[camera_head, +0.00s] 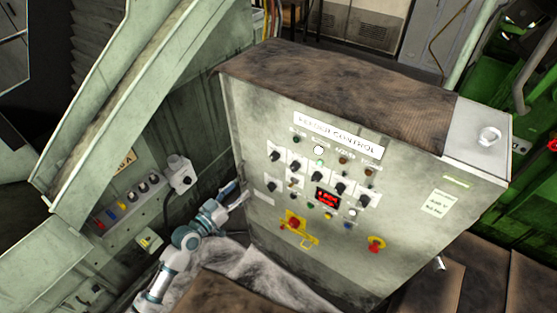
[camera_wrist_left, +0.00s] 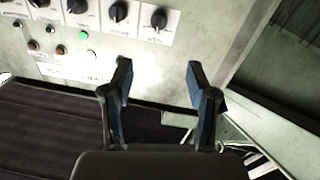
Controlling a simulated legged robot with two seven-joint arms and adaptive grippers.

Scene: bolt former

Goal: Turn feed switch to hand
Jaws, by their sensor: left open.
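The grey-green control cabinet (camera_head: 330,245) has a front panel with several black rotary switches (camera_head: 295,166) on white plates. The labels are too small to read, so I cannot tell which is the feed switch. My left gripper (camera_head: 239,193) is at the left edge of this panel, left of the switches. In the left wrist view my left gripper (camera_wrist_left: 158,76) is open with nothing between its two fingers. Black switches, including one with its pointer tilted (camera_wrist_left: 158,18), lie above the fingertips in that view, apart from them. My right gripper is not in view.
The panel also has indicator lights, a red display (camera_head: 327,198), a yellow-and-red main switch (camera_head: 296,225) and a red emergency button (camera_head: 376,244). A machine frame (camera_head: 130,95) with a smaller switch box (camera_head: 125,205) stands left of my left arm.

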